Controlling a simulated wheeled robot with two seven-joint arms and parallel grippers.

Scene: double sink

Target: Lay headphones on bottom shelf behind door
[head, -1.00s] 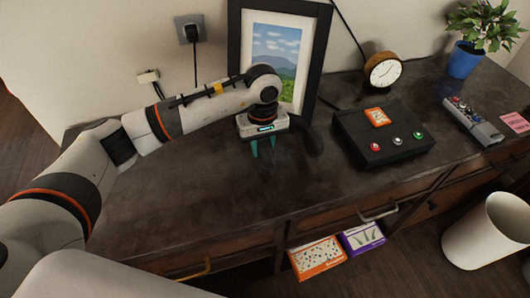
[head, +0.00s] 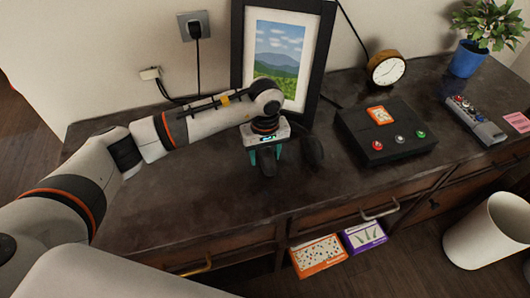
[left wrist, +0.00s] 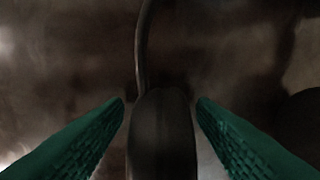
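The black headphones lie on the dark wooden top in front of the picture frame. One ear cup (head: 313,152) shows to the right of my left gripper (head: 266,160) in the head view. The other ear cup (left wrist: 163,130) is between the green fingers of my left gripper (left wrist: 161,99) in the left wrist view, with the thin headband (left wrist: 143,45) running up from it. The fingers are apart, with narrow gaps beside the cup. The gripper's wrist hides part of the headphones in the head view. My right gripper is not in view. No bottom shelf or door is clearly made out.
A picture frame (head: 283,55) stands behind the gripper. A black button box (head: 384,136), clock (head: 386,68), remote-like device (head: 474,122) and plant (head: 468,58) are to the right. Below are drawer fronts, orange (head: 319,255) and purple (head: 364,238) boxes, and a white bin (head: 487,232).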

